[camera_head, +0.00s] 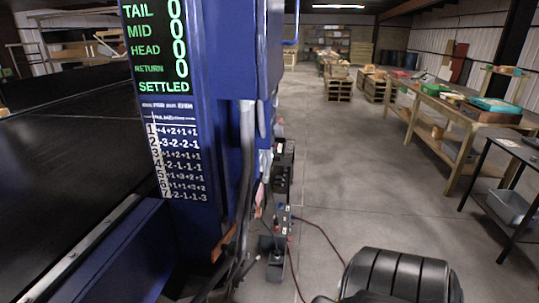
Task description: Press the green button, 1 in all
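I cannot make out a green button in the head view. A blue detector housing (225,70) stands left of centre. Its display panel (157,45) reads TAIL, MID, HEAD and RETURN, each with a 0, and SETTLED, in green letters. A chart of numbers (177,160) is below it. A dark control box (283,170) on the housing's right side has small fittings too small to tell apart. Neither of my grippers shows.
A black conveyor belt (70,140) fills the left side. A black padded shape (395,275) is at the bottom right. A red cable (325,235) lies on the floor. Wooden tables (450,115) and a dark table (510,150) stand right. The middle floor is clear.

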